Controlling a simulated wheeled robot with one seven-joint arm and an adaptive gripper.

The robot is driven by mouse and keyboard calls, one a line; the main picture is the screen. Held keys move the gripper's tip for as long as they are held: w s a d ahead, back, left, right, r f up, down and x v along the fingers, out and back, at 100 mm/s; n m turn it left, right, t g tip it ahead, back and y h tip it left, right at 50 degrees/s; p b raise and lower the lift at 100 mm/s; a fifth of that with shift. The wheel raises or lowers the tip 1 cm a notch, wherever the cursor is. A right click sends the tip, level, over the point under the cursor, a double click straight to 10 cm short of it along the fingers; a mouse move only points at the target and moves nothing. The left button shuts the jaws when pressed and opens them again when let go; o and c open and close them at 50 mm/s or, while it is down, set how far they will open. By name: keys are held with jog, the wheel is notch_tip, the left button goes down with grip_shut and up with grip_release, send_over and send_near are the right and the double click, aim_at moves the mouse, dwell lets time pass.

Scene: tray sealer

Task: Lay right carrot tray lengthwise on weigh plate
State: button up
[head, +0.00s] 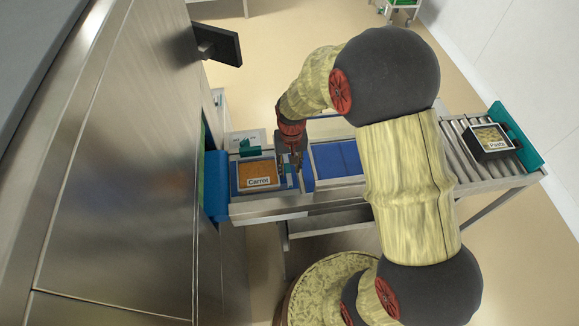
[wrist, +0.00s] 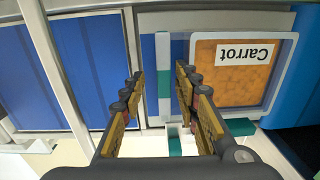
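The carrot tray (head: 273,160), a grey-rimmed tray of orange contents labelled "Carrot", lies flat on a blue surface at the left end of the line. It also shows in the wrist view (wrist: 288,72), at the right. My gripper (head: 295,157) is at the tray's right side in the head view. In the wrist view my gripper (wrist: 160,78) is open, with a blue and teal strip showing between its fingers. Its right finger is close to the tray's rim; I cannot tell if they touch. I cannot tell for sure which surface is the weigh plate.
A blue belt section (head: 337,157) lies right of the carrot tray, partly behind my arm. A tray labelled "Pasta" (head: 489,152) sits on rollers at the far right, beside a teal end piece (head: 520,140). A steel machine (head: 120,150) and dark screen (head: 222,42) stand left.

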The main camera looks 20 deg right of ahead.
jog(key=s+r+n+t, duration=0.1)
jog(key=s+r, duration=0.3)
jog(key=r, duration=0.8)
jog(key=s+r+t, duration=0.2)
jog(key=s+r, duration=0.1)
jog(key=r, duration=1)
jog(key=s+r+n+t, duration=0.1)
jog(key=s+r, duration=0.5)
jog(key=s, duration=0.6)
jog(key=shift+s+t+p, duration=0.4)
jog(key=shift+t, duration=0.4)
jog(key=shift+r, duration=0.1)
notch_tip(320, 180, down, 10)
jog(key=b, duration=1)
jog(key=shift+f, duration=0.2)
jog(key=c, duration=0.3)
